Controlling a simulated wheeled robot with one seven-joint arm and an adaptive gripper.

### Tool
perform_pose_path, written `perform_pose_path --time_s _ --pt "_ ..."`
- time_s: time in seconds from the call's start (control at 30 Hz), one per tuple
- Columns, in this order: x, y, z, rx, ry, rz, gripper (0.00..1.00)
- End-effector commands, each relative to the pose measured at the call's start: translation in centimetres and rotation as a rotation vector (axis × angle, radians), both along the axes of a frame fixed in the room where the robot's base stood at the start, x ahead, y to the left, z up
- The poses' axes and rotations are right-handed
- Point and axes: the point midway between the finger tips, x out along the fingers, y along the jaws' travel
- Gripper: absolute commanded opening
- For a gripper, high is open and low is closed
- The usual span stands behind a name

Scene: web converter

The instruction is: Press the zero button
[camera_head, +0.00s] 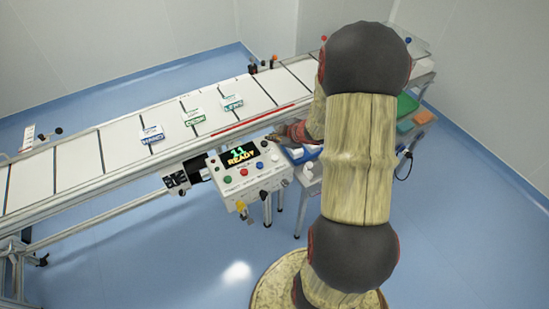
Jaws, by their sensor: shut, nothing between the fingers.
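A white control box (250,188) stands at the front side of the conveyor. Its dark display (239,153) shows green digits that look like 11 and the yellow word READY. Below the display are a green button (228,179), a red button (243,172) and a blue button (259,166), with more small knobs around them. Their labels are too small to read, so I cannot tell which is the zero button. My gripper (272,138) is shut and empty, near the upper right corner of the box. My arm partly hides it; contact cannot be told.
The long white conveyor (110,145) runs diagonally behind the box, with several labelled cards on it. A green tray (406,105) and an orange block (423,117) are on the right, behind my arm. The blue floor in front is clear.

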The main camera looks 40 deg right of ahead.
Motion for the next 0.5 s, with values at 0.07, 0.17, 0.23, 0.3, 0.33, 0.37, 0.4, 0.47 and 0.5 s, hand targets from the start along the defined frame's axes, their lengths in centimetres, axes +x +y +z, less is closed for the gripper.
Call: perform_pose_path --time_s 0.07,0.17,0.23,0.3,0.33,0.37,0.4,0.47,0.5 --pt "0.0 0.0 -0.5 0.000 0.000 0.000 0.00" --pt "0.0 0.0 -1.2 0.000 0.000 0.000 0.00" --pt "0.0 0.0 -1.9 -0.001 0.000 0.001 0.00" --pt "0.0 0.0 -2.6 -0.001 0.001 0.000 0.00" --pt "0.0 0.0 -2.9 -0.001 0.001 0.000 0.00" --pt "0.0 0.0 -3.3 -0.001 0.001 0.000 0.00" --pt "0.0 0.0 -3.7 -0.001 0.001 0.000 0.00" --pt "0.0 0.0 -4.4 0.000 0.001 -0.001 0.00" --pt "0.0 0.0 -4.8 0.000 0.001 -0.001 0.00"
